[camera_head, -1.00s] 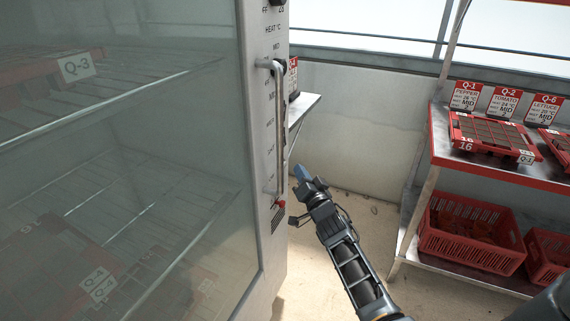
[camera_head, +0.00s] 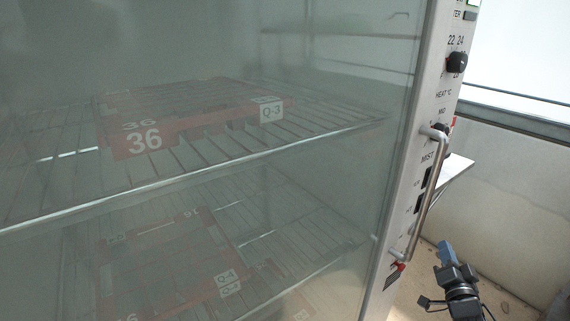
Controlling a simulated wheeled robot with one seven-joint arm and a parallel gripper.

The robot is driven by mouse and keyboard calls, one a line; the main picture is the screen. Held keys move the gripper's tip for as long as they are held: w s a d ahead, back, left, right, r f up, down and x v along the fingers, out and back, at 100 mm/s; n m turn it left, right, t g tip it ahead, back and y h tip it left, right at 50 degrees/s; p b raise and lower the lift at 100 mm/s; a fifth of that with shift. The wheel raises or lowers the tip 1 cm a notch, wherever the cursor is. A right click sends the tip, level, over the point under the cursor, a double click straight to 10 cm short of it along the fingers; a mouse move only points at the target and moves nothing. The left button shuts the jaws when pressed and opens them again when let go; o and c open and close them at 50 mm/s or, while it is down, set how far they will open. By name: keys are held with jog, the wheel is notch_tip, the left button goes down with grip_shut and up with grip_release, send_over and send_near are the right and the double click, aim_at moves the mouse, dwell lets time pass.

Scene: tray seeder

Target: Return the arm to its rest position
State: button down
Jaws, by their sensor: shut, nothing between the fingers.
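My gripper (camera_head: 445,252) shows at the lower right, with its blue fingertips together and nothing between them. It points up and stands apart from the cabinet, to the right of the lower end of the door handle (camera_head: 428,195). Part of my arm behind it runs out of the bottom edge of the picture.
A tall glass-fronted cabinet (camera_head: 408,200) fills the left and middle, its door shut. Behind the glass, a red tray marked 36 and Q-3 (camera_head: 190,122) lies on a wire shelf, with more trays below. A pale shelf (camera_head: 456,168) and wall (camera_head: 515,175) are beyond.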

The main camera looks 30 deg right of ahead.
jog(key=s+a+n+t+y, duration=0.1)
jog(key=s+a+n+y, duration=0.4)
jog(key=a, duration=0.9)
jog(key=s+a+n+t+y, duration=0.15)
jog(key=s+a+n, duration=0.4)
jog(key=a, duration=0.75)
jog(key=s+a+r+n+g+y, duration=0.2)
jog(key=s+a+r+n+y, duration=0.3)
jog(key=s+a+r, duration=0.8)
jog(key=s+a+y+p, duration=0.1)
jog(key=s+a, duration=0.1)
jog(key=shift+s+a+r, duration=0.2)
jog(key=shift+s+r, duration=0.1)
jog(key=shift+r, duration=0.1)
jog(key=shift+g, duration=0.25)
